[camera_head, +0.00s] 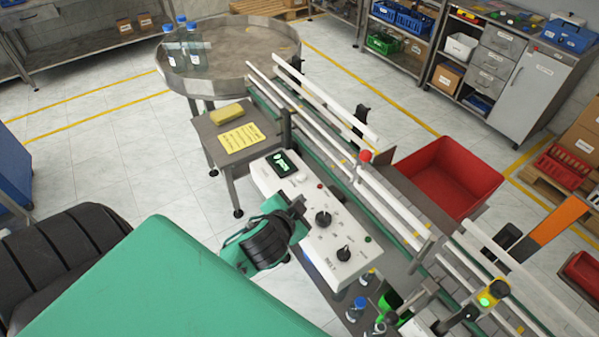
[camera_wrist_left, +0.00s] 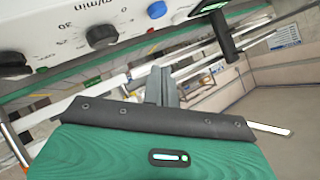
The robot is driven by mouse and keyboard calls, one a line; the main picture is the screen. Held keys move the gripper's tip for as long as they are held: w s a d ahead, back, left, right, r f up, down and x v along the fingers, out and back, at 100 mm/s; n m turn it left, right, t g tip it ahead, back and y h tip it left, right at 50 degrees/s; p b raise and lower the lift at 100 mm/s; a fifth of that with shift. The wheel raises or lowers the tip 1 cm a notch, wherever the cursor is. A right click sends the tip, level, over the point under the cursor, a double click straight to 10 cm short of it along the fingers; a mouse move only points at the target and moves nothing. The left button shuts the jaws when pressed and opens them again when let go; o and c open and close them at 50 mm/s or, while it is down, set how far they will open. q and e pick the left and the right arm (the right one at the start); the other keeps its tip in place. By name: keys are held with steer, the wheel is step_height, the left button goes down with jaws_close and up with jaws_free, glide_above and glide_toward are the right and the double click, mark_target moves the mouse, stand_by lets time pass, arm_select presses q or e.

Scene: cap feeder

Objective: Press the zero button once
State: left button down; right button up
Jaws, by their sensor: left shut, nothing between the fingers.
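The white control panel (camera_head: 314,228) stands beside the conveyor. It carries a dark display with green digits (camera_head: 282,163), a pale button (camera_head: 301,177) next to it, a small red button and two black knobs. I cannot read which button is the zero button. My left gripper (camera_head: 299,206) is shut and empty, close to the panel's near edge beside the upper knob; I cannot tell whether it touches. In the left wrist view the shut fingers (camera_wrist_left: 162,85) point away from me, with the panel's knob side (camera_wrist_left: 60,30) at upper left. My right gripper is not in view.
The conveyor with white rails (camera_head: 390,200) runs behind the panel. A round steel table (camera_head: 235,50) with bottles and a small side table with a yellow note (camera_head: 242,137) stand at the back. A red bin (camera_head: 450,170) is beyond the conveyor. Small bottles stand below the panel.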

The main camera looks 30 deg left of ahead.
arm_select(q)
steer(key=w+d+r+m+t+h, duration=0.55)
steer(key=w+r+m+h, duration=0.6)
steer(key=m, duration=0.65)
steer(key=a+f+m+g+y, duration=0.1)
steer(key=a+f+m+g, duration=0.2)
steer(key=a+m+g, duration=0.2)
steer(key=w+a+f+m+g+y, duration=0.1)
steer(key=a+f+m+g, duration=0.3)
steer(key=a, duration=0.5)
steer(key=m+g+y, duration=0.1)
steer(key=m+g, duration=0.1)
steer(key=m, duration=0.1)
steer(key=shift+w+a+f, duration=0.15)
steer(key=shift+a+f, duration=0.05)
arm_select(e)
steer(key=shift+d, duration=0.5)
